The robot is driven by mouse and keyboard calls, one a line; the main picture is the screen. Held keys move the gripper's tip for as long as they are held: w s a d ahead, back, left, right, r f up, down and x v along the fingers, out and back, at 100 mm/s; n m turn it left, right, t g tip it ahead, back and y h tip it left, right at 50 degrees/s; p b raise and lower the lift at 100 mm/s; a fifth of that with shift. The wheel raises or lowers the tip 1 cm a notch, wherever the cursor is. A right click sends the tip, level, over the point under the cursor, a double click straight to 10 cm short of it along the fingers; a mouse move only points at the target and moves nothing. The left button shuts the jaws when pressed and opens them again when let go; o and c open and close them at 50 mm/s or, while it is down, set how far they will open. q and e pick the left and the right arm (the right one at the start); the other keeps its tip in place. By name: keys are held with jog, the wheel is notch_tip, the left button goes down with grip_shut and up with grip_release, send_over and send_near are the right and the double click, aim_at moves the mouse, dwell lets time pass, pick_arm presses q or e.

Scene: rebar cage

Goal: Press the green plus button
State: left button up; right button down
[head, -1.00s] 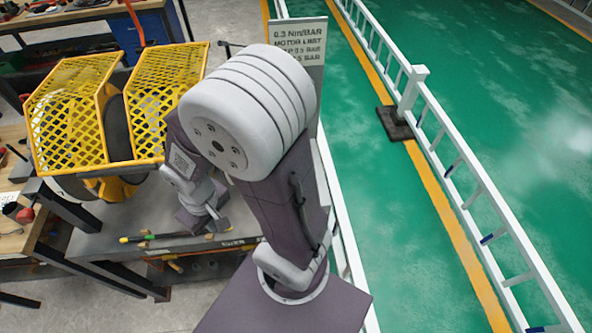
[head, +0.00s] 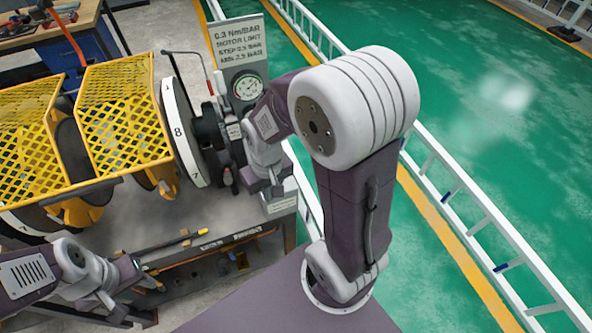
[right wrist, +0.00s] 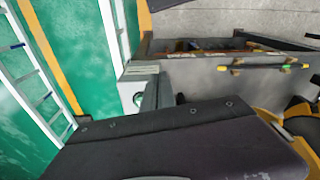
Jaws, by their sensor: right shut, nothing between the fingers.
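My right gripper (head: 268,188) points down in the head view, shut and empty, in front of a pale grey post that carries a sign and a gauge. A light grey box (head: 280,202) shows just below and beside it. In the right wrist view a pale box (right wrist: 130,92) carries a small round greenish spot (right wrist: 138,99); I cannot make out a plus sign on it. A grey part of my gripper stands close beside that spot; contact cannot be told. My left gripper (head: 118,312) is at the lower left over the bench, its jaws unclear.
A sign (head: 238,42) and a round gauge (head: 248,87) stand behind my right arm. A numbered disc (head: 180,130) and yellow mesh guards (head: 120,105) are to the left. A workbench edge (head: 215,243) lies below. White railings (head: 470,200) border the green floor.

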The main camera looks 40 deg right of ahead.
jog(key=w+d+r+m+g+p, duration=0.1)
jog(key=w+d+r+m+p, duration=0.1)
jog(key=w+d+r+p, duration=0.4)
jog(key=w+d+p, duration=0.1)
jog(key=w, duration=0.3)
jog(key=shift+d+r, duration=0.15)
jog(key=shift+r, duration=0.25)
notch_tip(320, 180, down, 14)
jog(key=p, duration=0.2)
jog(key=shift+p, duration=0.35)
